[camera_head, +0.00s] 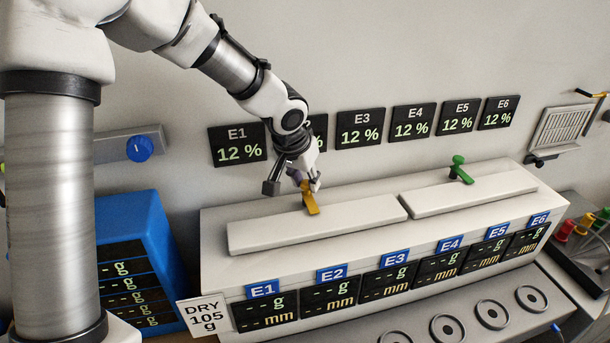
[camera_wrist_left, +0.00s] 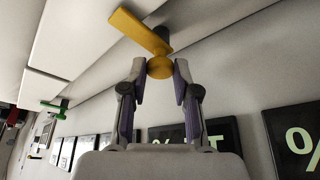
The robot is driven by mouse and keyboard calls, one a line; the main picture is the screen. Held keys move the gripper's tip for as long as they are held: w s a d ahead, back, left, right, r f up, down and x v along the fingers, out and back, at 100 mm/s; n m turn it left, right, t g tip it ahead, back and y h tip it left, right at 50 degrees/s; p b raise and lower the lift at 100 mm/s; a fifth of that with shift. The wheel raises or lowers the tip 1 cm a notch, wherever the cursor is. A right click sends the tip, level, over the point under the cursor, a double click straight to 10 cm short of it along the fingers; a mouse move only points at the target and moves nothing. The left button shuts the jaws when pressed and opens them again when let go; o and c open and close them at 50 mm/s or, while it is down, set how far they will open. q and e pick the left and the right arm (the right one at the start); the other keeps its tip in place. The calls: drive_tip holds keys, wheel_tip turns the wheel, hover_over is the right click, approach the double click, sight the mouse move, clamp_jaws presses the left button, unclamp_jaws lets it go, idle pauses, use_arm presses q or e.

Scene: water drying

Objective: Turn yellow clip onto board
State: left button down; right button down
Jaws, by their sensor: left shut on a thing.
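The yellow clip (camera_head: 311,203) is a flat lever with a round knob, at the back edge of the left white board (camera_head: 350,220). Its lever points forward, and its tip lies over the board's rear part in the head view. In the left wrist view the yellow clip (camera_wrist_left: 140,31) reaches across the board edge. My left gripper (camera_head: 307,184) is shut on the clip's round knob, with a fingertip on each side of it in the left wrist view (camera_wrist_left: 160,70). Whether the lever touches the board cannot be told. My right gripper is not in view.
A green clip (camera_head: 460,170) stands at the right white board (camera_head: 470,193). Several percent displays (camera_head: 361,127) hang on the wall close behind. A blue box (camera_head: 130,215) stands at left. The boards' tops in front of the clip are clear.

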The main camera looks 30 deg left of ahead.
use_arm(q)
drive_tip(key=shift+s+f+m, duration=0.1)
drive_tip(key=shift+f+m, duration=0.15)
drive_tip(key=shift+m, duration=0.05)
drive_tip(key=c, duration=0.9)
unclamp_jaws()
drive_tip(key=shift+o, duration=0.2)
drive_tip(key=shift+w, duration=0.3)
drive_tip(key=v, duration=0.7)
drive_tip(key=shift+r, duration=0.25)
